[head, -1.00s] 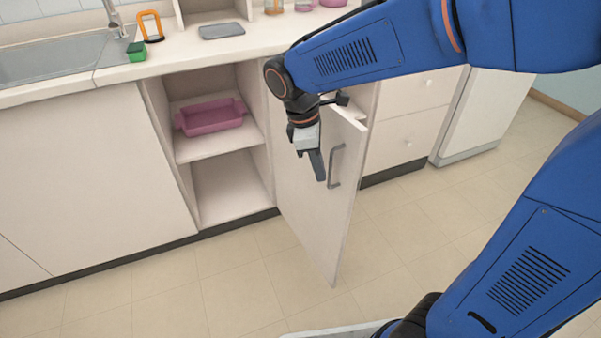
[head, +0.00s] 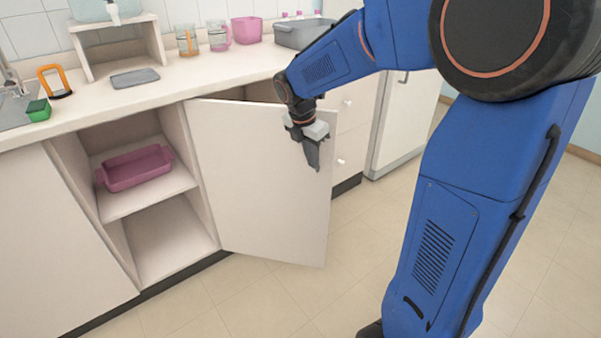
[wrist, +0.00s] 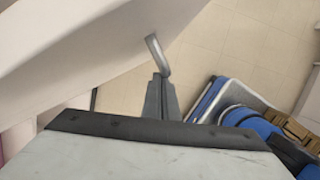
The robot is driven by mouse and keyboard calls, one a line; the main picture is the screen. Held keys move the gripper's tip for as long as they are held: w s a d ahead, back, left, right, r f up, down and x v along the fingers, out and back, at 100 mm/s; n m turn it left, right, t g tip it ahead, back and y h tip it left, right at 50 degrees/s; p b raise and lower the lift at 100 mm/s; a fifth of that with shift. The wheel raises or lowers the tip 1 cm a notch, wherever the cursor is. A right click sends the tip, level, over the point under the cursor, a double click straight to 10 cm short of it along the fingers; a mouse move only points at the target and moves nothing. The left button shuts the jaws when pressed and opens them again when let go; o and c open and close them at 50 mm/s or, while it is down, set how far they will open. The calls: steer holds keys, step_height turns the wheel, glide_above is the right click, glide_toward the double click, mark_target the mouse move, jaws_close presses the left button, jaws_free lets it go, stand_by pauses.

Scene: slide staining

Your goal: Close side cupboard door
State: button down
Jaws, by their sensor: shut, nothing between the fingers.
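The cream side cupboard door (head: 255,190) stands part open in the head view, hinged at its left edge, with its outer face towards me. A dark gap (head: 262,93) shows behind its top edge. My gripper (head: 313,165) is shut and empty, pointing down in front of the outer face near the free right edge. I cannot tell whether it touches the door. In the wrist view the shut fingers (wrist: 161,88) are close to the grey bar handle (wrist: 156,54), with the pale door (wrist: 100,55) to the left. The handle cannot be made out in the head view.
Left of the door is an open shelf unit (head: 105,205) holding a pink tray (head: 135,168). Drawers (head: 350,120) and a white appliance (head: 405,125) stand to the right. The counter (head: 200,80) runs above. The tiled floor (head: 265,300) before the door is clear.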

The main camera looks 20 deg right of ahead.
steer(key=w+d+n, duration=0.2)
steer(key=w+d, duration=0.3)
steer(key=w, duration=1)
steer(key=w+d+n+t, duration=0.1)
steer(key=w+d+n, duration=0.2)
steer(key=w, duration=1.2)
steer(key=shift+d+n+y, duration=0.3)
steer(key=shift+d+y, duration=0.1)
steer(key=shift+d, duration=1)
steer(key=shift+w, duration=0.1)
